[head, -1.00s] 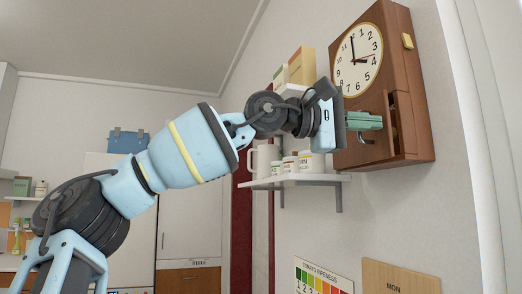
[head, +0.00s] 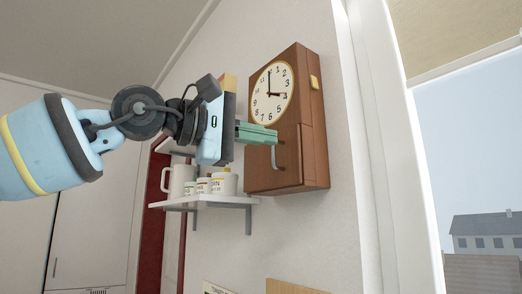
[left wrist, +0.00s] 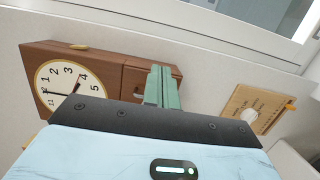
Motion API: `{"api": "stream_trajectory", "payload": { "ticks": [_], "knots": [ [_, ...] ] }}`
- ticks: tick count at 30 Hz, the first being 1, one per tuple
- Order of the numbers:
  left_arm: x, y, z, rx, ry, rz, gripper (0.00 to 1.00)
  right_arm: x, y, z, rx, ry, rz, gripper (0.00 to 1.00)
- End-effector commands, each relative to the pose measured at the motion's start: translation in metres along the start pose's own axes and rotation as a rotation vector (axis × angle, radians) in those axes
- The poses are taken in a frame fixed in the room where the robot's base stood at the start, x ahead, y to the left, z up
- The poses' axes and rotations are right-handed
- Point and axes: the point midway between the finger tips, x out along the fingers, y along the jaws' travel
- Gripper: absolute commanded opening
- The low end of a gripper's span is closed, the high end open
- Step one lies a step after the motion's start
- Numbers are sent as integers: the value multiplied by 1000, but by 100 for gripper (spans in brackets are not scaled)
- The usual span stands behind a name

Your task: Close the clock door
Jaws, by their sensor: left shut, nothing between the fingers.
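The brown wooden clock (head: 318,110) hangs on the wall, with a round white dial above and a small door (head: 292,152) below. The door carries a metal handle (head: 275,158) and looks flush, or nearly so, with the clock body. My left gripper (head: 268,135) is shut and empty, its green fingertips at the upper part of the door; I cannot tell whether they touch it. The left wrist view shows the clock (left wrist: 40,60) sideways, the door (left wrist: 138,78) and the shut fingers (left wrist: 160,82) in front of it. My right gripper is not in view.
A white wall shelf (head: 215,203) with a pitcher (head: 181,180) and several jars stands left of and below the clock. A window (head: 470,150) with a white frame is to the right. A wooden board (head: 298,287) is on the wall below.

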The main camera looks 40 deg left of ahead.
Motion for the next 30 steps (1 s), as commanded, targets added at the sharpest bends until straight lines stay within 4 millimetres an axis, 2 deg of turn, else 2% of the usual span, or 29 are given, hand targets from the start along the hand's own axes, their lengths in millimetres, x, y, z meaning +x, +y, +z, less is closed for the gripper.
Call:
{"api": "stream_trajectory", "payload": {
  "ticks": [1,6,13,25,28,30],
  "knots": [
    [-2,-3,10,5,-1,-2,0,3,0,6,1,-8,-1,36],
    [-13,-1,32,4,0,0,0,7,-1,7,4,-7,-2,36],
    [-19,0,44,1,0,0,0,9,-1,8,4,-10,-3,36],
    [-19,0,44,-3,-1,1,0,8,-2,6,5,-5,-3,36],
    [-14,-7,32,-57,-13,-4,0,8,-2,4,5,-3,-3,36],
    [-7,-19,15,-148,-31,-10,0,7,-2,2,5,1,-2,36]
  ]
}}
